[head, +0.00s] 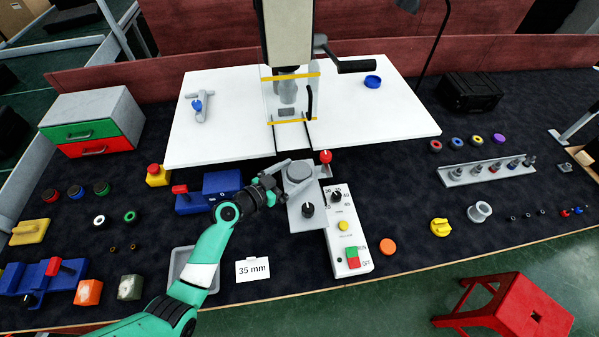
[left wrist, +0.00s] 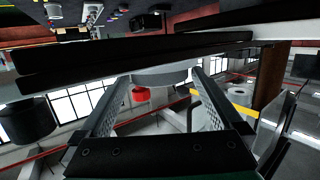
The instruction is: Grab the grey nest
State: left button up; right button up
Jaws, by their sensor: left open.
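The grey nest appears to be the grey block with a round top (head: 299,171), at the middle of the table below the white board. A black knob (head: 308,210) sits at its front. My left gripper (head: 284,178) is at the left side of this block, open, with its fingers toward the round part. In the left wrist view, the two fingers (left wrist: 160,85) stand apart with a grey round edge (left wrist: 160,77) between or just beyond their tips. Contact cannot be told. My right gripper is not in view.
A white control box (head: 345,232) stands right of the block, and a red-knobbed lever (head: 326,157) rises behind it. A blue fixture (head: 222,184) lies beside my left arm. A press column (head: 288,35) stands behind. A grey ring (head: 480,211) lies at right.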

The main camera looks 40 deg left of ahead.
pick_arm(q)
jog(key=shift+c, duration=0.3)
jog(key=c, duration=1.1)
jog(key=shift+r, duration=0.1)
